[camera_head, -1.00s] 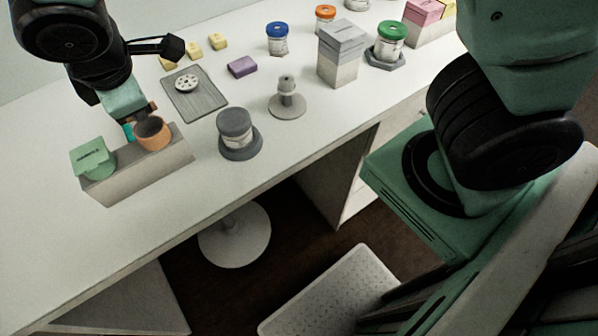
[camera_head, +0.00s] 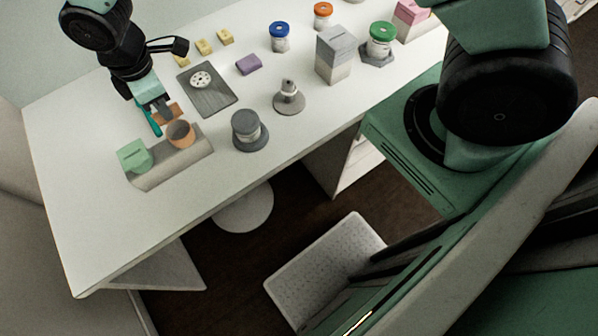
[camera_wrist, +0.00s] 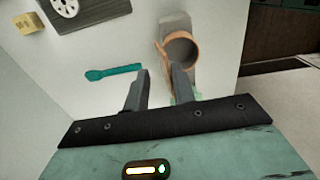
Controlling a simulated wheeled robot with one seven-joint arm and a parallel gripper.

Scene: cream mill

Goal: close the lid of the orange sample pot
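The orange sample pot (camera_head: 180,135) stands open in a grey block (camera_head: 186,162) in the head view, its dark inside showing. An orange flap, which looks like its raised lid (camera_head: 173,112), shows behind the pot, partly covered by my gripper (camera_head: 160,108). In the wrist view the pot's orange rim (camera_wrist: 194,48) is just beyond my right finger. My gripper also shows there (camera_wrist: 160,75), its two fingers apart with nothing between them. Whether the right finger touches the pot or lid I cannot tell.
A green pot (camera_head: 134,156) with its lid down sits left of the orange one. A teal spoon-like tool (camera_wrist: 112,72) lies beside my left finger. A grey jar (camera_head: 248,128) and a grey knobbed stand (camera_head: 289,97) are to the right. The table's front left is clear.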

